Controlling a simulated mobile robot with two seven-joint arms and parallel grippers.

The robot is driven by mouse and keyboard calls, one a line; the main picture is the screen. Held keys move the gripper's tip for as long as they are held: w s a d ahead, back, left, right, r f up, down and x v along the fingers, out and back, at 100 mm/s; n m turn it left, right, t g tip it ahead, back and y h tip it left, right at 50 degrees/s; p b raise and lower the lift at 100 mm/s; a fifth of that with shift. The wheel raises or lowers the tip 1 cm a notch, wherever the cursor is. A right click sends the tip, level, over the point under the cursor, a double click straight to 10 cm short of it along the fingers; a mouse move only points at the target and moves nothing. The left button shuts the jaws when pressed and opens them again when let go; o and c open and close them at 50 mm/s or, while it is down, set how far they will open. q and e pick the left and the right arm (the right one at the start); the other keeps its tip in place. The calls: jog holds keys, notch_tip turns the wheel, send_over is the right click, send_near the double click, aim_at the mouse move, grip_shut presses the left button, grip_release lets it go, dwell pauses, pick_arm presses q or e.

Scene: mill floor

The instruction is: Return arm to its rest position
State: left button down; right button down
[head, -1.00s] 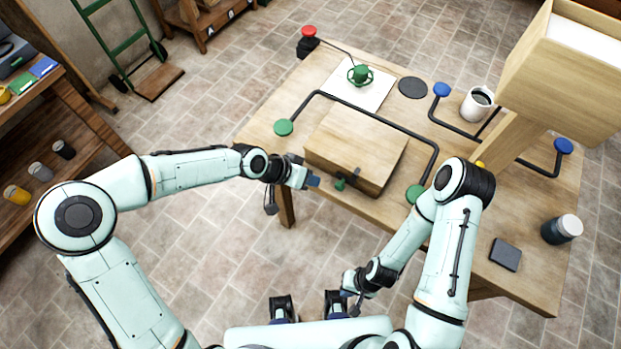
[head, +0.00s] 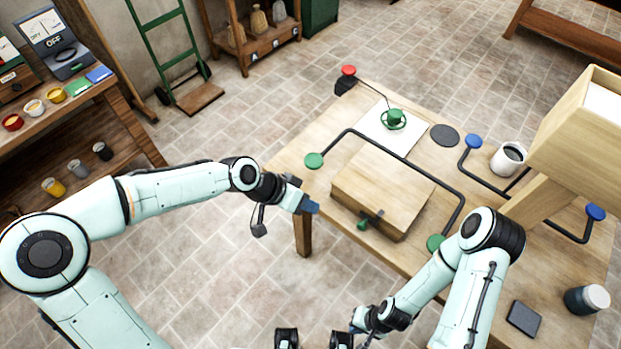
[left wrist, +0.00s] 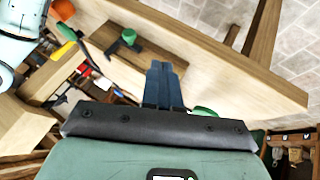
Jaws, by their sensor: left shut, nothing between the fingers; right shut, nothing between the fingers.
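My left gripper (head: 312,208) is shut and empty, with blue fingertips. It is over or beside the near left edge of the wooden table, left of the wooden box and apart from it. Its shut fingers (left wrist: 164,84) point towards the wood in the left wrist view. My right gripper (head: 356,326) is low in the head view, in front of the table, with its arm folded. It is shut and partly hidden by its own wrist.
A shelf (head: 95,125) stands at the left. The floor between is clear.

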pick_arm(q)
jog(key=s+a+f+n+g, duration=0.1)
jog(key=s+f+n, duration=0.3)
jog(key=f, duration=0.7)
jog(key=s+a+f+n, duration=0.2)
jog(key=s+f+n, duration=0.15)
jog(key=f, duration=0.75)
jog(key=s+a+f+n+g+y, duration=0.1)
jog(key=s+a+f+n+y, duration=0.2)
jog(key=s+a+f, duration=0.3)
jog(key=s+f+y, duration=0.1)
jog(key=s+f, duration=0.4)
jog(key=s, duration=0.3)
jog(key=shift+s+g, duration=0.4)
jog(key=shift+a, duration=0.1)
